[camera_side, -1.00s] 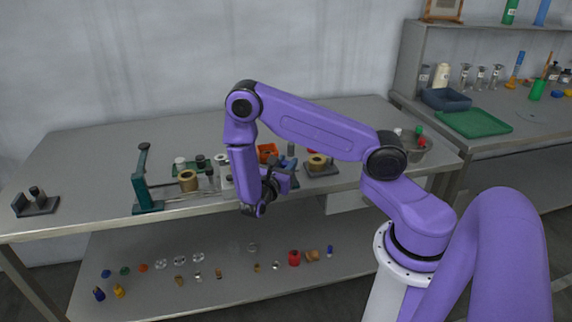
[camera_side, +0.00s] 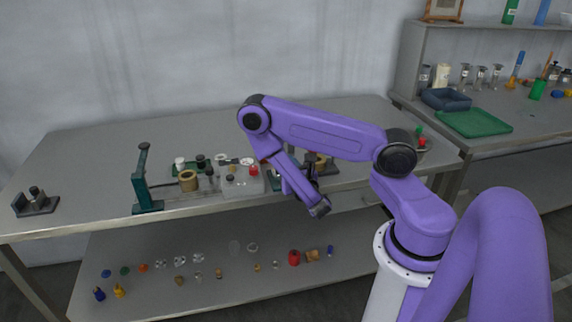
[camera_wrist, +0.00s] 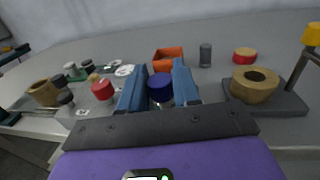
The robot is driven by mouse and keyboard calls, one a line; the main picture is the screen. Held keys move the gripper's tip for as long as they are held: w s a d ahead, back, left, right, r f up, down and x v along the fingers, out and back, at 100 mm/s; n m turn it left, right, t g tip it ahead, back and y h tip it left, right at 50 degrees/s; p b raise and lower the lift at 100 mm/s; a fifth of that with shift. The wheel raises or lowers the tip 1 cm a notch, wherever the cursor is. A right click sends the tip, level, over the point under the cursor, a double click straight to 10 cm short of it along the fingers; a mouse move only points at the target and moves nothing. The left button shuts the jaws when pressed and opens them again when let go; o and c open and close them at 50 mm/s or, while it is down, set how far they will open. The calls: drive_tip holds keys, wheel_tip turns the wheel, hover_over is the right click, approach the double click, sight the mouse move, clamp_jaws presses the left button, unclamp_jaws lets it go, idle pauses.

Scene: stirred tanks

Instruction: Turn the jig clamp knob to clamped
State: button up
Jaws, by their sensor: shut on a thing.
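My gripper (camera_side: 309,163) is at the front of the bench, in front of a dark-based jig that is partly hidden by my arm in the side view. In the wrist view my blue fingers (camera_wrist: 159,84) are shut on a dark blue round knob (camera_wrist: 160,87). I cannot tell what the knob is fixed to. The jig (camera_wrist: 290,102) stands just right of my fingers, with a tan ring (camera_wrist: 254,85) on its base. A post at its right side has a yellow top (camera_wrist: 312,34).
An orange open box (camera_wrist: 168,57), a grey cylinder (camera_wrist: 205,55) and a red-topped piece (camera_wrist: 245,55) stand behind my fingers. The back of the bench is clear.

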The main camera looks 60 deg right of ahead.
drive_tip(key=shift+n+t+y, duration=0.5)
drive_tip(key=shift+n+y, duration=0.1)
drive_tip(key=shift+y, duration=0.2)
drive_tip(key=o, duration=0.9)
drive_tip(key=shift+s+a, duration=0.1)
drive_tip(key=shift+v, duration=3.6)
drive_tip(key=shift+o, duration=0.2)
